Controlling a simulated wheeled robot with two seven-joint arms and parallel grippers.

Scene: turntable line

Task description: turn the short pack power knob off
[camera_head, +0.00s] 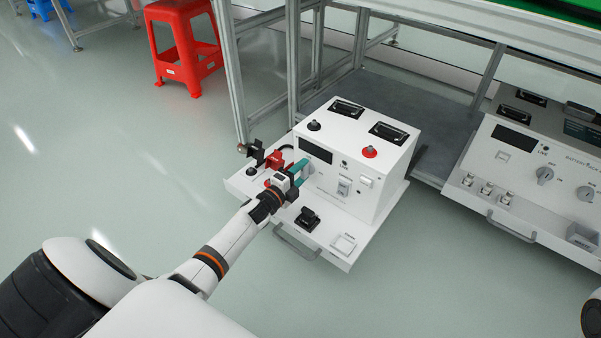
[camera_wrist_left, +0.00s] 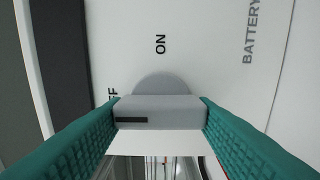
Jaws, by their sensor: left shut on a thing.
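The grey power knob (camera_wrist_left: 160,108) is on a white panel in the left wrist view. Its raised bar lies level across that picture, with a black mark at the bar's left end. An "ON" label (camera_wrist_left: 160,44) is above the knob, and a partly hidden label ending in "FF" (camera_wrist_left: 113,93) is at its left. My left gripper (camera_wrist_left: 160,122) is shut on the knob, one teal finger at each end of the bar. In the head view my left gripper (camera_head: 298,173) is at the front of the white tester box (camera_head: 372,160) and mostly hides the knob.
A second tester (camera_head: 520,165) with grey knobs stands at the right. Black and red clamps (camera_head: 273,160) are left of my gripper. A black switch (camera_head: 308,218) and a drawer-like handle (camera_head: 297,245) are in front. A red stool (camera_head: 185,45) stands behind on open floor.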

